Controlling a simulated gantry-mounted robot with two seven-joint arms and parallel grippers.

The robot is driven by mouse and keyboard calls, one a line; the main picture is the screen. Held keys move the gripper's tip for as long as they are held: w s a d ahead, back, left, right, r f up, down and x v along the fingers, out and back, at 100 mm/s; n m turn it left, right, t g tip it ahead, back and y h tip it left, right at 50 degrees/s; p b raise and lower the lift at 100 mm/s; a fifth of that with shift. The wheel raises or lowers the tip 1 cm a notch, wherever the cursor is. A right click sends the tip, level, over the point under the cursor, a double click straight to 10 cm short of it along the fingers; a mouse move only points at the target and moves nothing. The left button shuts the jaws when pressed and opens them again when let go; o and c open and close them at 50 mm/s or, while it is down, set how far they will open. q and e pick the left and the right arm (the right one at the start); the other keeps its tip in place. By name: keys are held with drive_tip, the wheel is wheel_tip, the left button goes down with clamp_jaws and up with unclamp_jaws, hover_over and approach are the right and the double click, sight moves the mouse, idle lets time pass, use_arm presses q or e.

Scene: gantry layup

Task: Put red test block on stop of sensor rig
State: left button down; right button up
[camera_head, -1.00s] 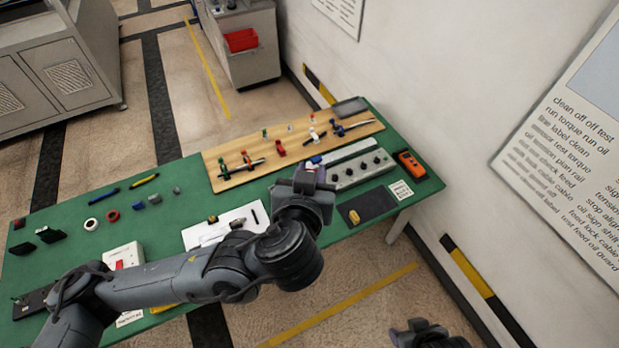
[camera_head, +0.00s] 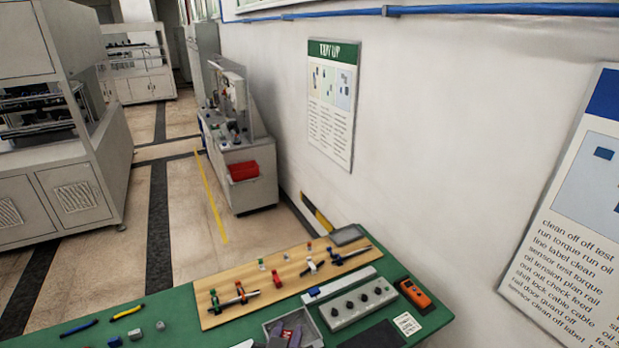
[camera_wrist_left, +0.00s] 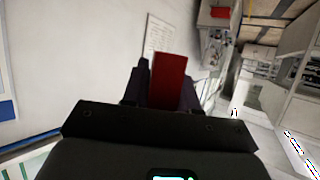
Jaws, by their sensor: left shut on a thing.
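My left gripper (camera_head: 292,332) shows only in part at the bottom edge of the head view, over the bench. In the left wrist view its dark fingers (camera_wrist_left: 165,88) are shut on a red block (camera_wrist_left: 168,80), which stands up between them. A wooden board (camera_head: 222,318) on the bench carries a fixture with green and red parts (camera_head: 234,298), a blue and black fixture (camera_head: 350,254) and small pieces, including a red one (camera_head: 277,279). I cannot tell which fixture is the sensor rig or which part is its stop. My right gripper is out of view.
The green bench (camera_head: 180,312) also holds a grey box with black knobs (camera_head: 358,305), an orange handheld device (camera_head: 415,293) and a white label card (camera_head: 407,323). Pens and small grey blocks lie at the left. The wall stands close behind the bench on the right.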

use_arm(q)
drive_tip(key=s+a+f+n+y+b, duration=0.1)
drive_tip(key=a+f+n+y, duration=0.1)
drive_tip(key=a+f, duration=0.65)
drive_tip(key=a+f+n+y+b, duration=0.15)
drive_tip(key=a+f, duration=0.35)
drive_tip(key=a, duration=0.7)
drive_tip(key=s+d+f+n+y+b, duration=0.1)
drive_tip(key=d+f+n+y+b, duration=0.1)
drive_tip(key=f+b, duration=0.8)
drive_tip(key=s+d+f+n+g+y+b, duration=0.1)
drive_tip(key=f+n+y+b, duration=0.1)
drive_tip(key=f+b, duration=0.9)
wheel_tip(320, 180, down, 11)
drive_tip(key=shift+d+r+y, duration=0.2)
drive_tip(key=shift+d+y, duration=0.15)
drive_tip(key=shift+y, duration=0.2)
